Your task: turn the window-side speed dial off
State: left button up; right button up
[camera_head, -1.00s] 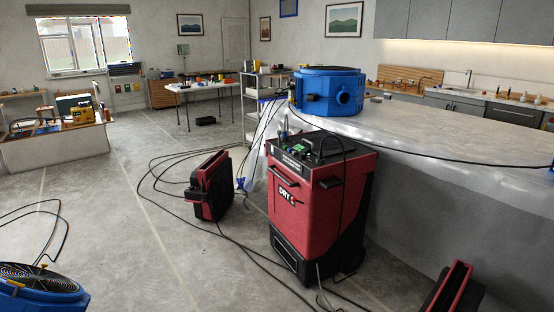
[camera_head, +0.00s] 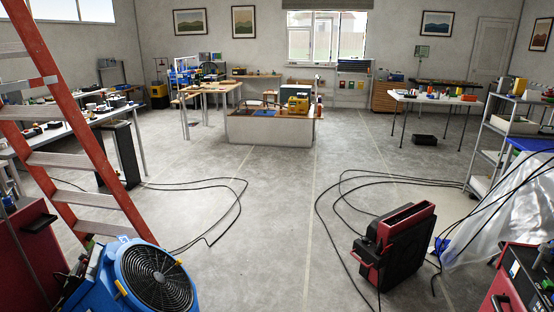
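No speed dial can be made out clearly in this view. A blue fan (camera_head: 150,277) with a round black grille stands on the floor at the lower left, with small yellow parts at its rim. A red and black air mover (camera_head: 395,246) stands on the floor right of centre, nearer to me than the window (camera_head: 326,38) in the far wall. I cannot tell which machine carries the window-side dial. Neither of my grippers is in view.
A red ladder (camera_head: 75,130) leans at the left. A red machine (camera_head: 520,285) is cut off at the lower right, by plastic sheeting (camera_head: 510,205). Black cables (camera_head: 235,205) loop over the floor. The middle floor (camera_head: 270,220) is mostly clear.

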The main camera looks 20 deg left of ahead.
aim_at(82, 255)
jog(key=i+u, duration=0.3)
jog(key=i, duration=0.25)
jog(key=i+u, duration=0.3)
jog(key=i, duration=0.25)
jog(key=i+l+u, duration=0.3)
jog(key=i, duration=0.25)
jog(key=u, duration=0.25)
jog(key=i, duration=0.05)
